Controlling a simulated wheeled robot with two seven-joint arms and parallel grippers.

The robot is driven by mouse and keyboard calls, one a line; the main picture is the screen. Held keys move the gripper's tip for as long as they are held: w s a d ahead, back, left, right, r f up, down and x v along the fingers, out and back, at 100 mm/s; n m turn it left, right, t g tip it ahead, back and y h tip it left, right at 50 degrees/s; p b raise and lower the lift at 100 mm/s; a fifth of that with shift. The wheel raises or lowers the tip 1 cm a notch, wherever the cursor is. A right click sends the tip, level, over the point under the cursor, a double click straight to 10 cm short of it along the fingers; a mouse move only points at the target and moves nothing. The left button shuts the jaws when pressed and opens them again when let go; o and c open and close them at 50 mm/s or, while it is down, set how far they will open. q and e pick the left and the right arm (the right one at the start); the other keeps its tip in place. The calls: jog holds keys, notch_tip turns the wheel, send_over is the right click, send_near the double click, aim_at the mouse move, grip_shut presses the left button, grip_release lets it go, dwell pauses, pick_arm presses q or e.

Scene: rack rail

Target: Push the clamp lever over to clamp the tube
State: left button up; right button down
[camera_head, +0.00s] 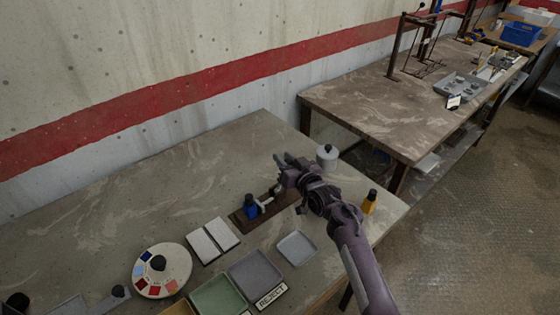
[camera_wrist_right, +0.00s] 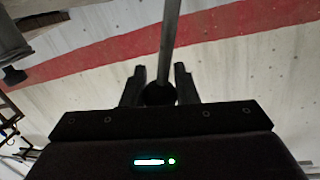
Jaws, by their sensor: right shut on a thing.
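A clamp fixture with a dark brown base (camera_head: 237,218) lies on the near bench. A blue part with a dark top (camera_head: 250,207) and a pale grey piece (camera_head: 265,204) sit on it. My right gripper (camera_head: 281,163) is over the far right end of the base and hides part of it. In the right wrist view, my right gripper (camera_wrist_right: 158,80) is shut on a dark round knob (camera_wrist_right: 159,94) at the end of a grey rod (camera_wrist_right: 170,35), likely the clamp lever. I cannot make out the tube clearly. My left gripper is not in view.
A white jar with a black knob (camera_head: 327,156) stands just right of my right gripper. Two pale plates (camera_head: 204,246), a small grey tray (camera_head: 296,248), a green tray (camera_head: 217,298) and a colour dial (camera_head: 147,277) lie nearer.

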jog(key=shift+w+d+f+m+g, duration=0.15)
jog(key=shift+w+d+f+m, duration=0.15)
jog(key=shift+m, duration=0.25)
jog(key=shift+w+d+f+m+g, duration=0.2)
jog(key=shift+d+f+m, duration=0.15)
jog(key=shift+m, duration=0.2)
jog(key=c, duration=1.1)
grip_release()
jog(key=shift+c, duration=0.2)
jog(key=shift+s+d, duration=0.1)
jog(key=b+v, duration=0.1)
jog(key=v, duration=0.6)
jog(key=shift+s, duration=0.25)
jog(key=shift+d, duration=0.1)
